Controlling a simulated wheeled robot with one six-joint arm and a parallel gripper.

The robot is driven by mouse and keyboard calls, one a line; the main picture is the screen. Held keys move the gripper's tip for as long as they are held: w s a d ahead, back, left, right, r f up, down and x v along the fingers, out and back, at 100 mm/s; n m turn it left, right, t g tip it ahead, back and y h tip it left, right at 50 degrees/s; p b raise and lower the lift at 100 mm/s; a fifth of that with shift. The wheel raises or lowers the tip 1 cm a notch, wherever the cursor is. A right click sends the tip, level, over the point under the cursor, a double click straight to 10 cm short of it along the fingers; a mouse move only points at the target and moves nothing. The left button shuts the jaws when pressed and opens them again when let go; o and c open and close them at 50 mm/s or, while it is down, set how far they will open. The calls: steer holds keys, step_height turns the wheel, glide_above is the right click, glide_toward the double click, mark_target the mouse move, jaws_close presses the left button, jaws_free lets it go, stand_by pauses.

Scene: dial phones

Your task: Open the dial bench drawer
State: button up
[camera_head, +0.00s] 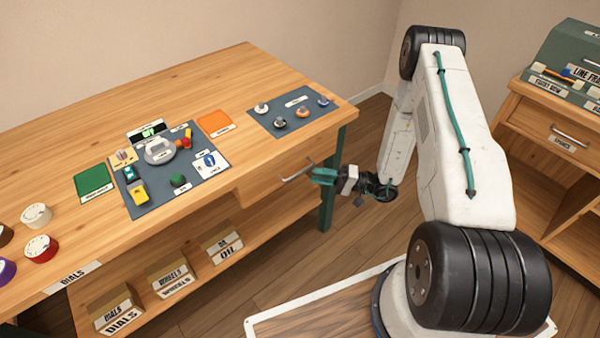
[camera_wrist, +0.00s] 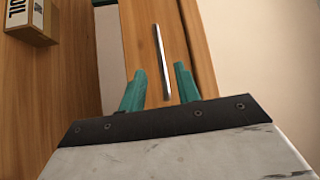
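The dial bench drawer (camera_head: 268,185) is a wooden front under the bench's right part, and it looks shut. Its metal bar handle (camera_head: 297,173) sticks out from the front. My gripper (camera_head: 312,176) has green fingers and is at the handle's right end, facing the drawer. In the wrist view the fingers are spread apart and the handle bar (camera_wrist: 162,62) lies between them, with part of it reaching beyond the tips. No contact between fingers and bar can be made out.
The bench top (camera_head: 180,85) carries a grey mat (camera_head: 145,205) with phone parts and a second mat (camera_head: 262,120). A green bench leg (camera_head: 328,200) stands just below my gripper. Labelled boxes (camera_head: 222,245) sit on the lower shelf. A cabinet (camera_head: 545,120) stands at the right.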

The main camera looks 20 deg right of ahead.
mark_target(300, 172)
steer(key=x, duration=0.6)
steer(key=shift+w+a+r, duration=0.1)
steer(key=shift+a, duration=0.15)
jaws_close()
